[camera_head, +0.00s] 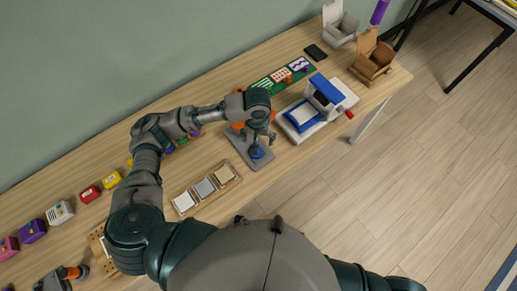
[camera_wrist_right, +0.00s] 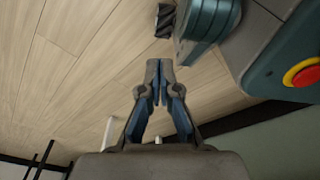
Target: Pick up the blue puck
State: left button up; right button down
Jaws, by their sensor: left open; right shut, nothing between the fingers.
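The blue puck (camera_head: 257,153) sits on a grey metal plate (camera_head: 240,146) near the front edge of the workbench in the head view. Part of it is hidden under my left gripper (camera_head: 261,139). That gripper points down over the puck, with its open fingers just above or around it; I cannot tell whether they touch it. My right gripper (camera_wrist_right: 158,84) is shut and empty in the right wrist view, over bare floor and away from the bench. It does not show in the head view.
A blue and white press-like machine (camera_head: 318,106) stands right of the plate. A wooden tray with several sample tiles (camera_head: 205,187) lies to its left. Behind are colored boards (camera_head: 281,77). A brown open box (camera_head: 373,62) stands at the right end. Small colored boxes (camera_head: 90,193) line the left.

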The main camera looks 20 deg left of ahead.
pick_arm(q)
jog(key=f, duration=0.5)
jog(key=f+b, duration=0.1)
jog(key=f, duration=0.1)
jog(key=shift+w+a+f, duration=0.15)
jog(key=shift+w+a, duration=0.15)
jog(key=shift+w, duration=0.1)
jog(key=shift+a+f, duration=0.15)
jog(key=shift+f, duration=0.35)
jog(key=f, duration=0.1)
jog(key=f+b, duration=0.1)
jog(key=f, duration=0.2)
jog(key=shift+w+f, duration=0.25)
pick_arm(e)
jog(key=w+a+r, duration=0.1)
jog(key=w+r, duration=0.3)
jog(key=w, duration=0.1)
jog(key=shift+w+r, duration=0.35)
jog(key=shift+r, duration=0.05)
pick_arm(q)
jog(key=shift+c, duration=0.2)
jog(key=c, duration=1.1)
jog(key=shift+c, duration=0.5)
jog(key=shift+r, duration=0.15)
